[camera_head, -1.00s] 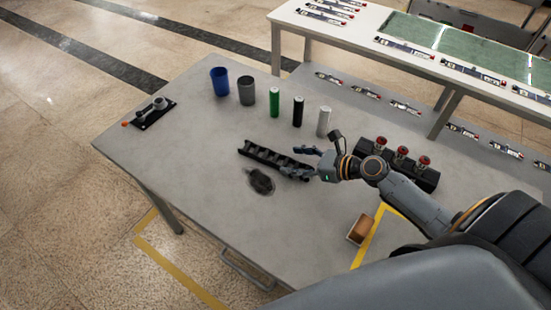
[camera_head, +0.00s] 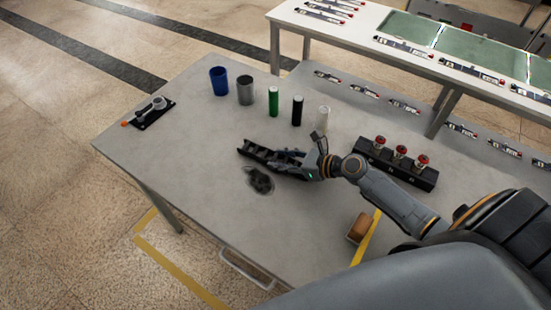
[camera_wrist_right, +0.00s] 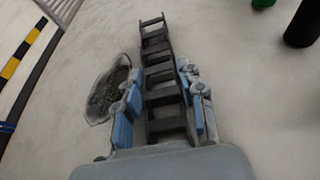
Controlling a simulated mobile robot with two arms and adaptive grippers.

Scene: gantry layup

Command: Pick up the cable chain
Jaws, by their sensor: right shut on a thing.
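The black cable chain (camera_head: 258,152) lies on the grey table, its left end free and its right end at my right gripper. My right gripper (camera_head: 288,163) is shut on the chain's right part. In the right wrist view the chain (camera_wrist_right: 155,55) runs away from the palm between the two blue-padded fingers (camera_wrist_right: 160,98). I cannot tell whether the chain is clear of the tabletop. My left gripper is not in view.
A dark patch of granules (camera_head: 260,181) is just in front of the chain. Blue (camera_head: 219,81) and grey cups (camera_head: 245,90) and green, black and white cylinders stand behind. A black block with red knobs (camera_head: 395,163) is right; a brown box (camera_head: 360,228) is near the front.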

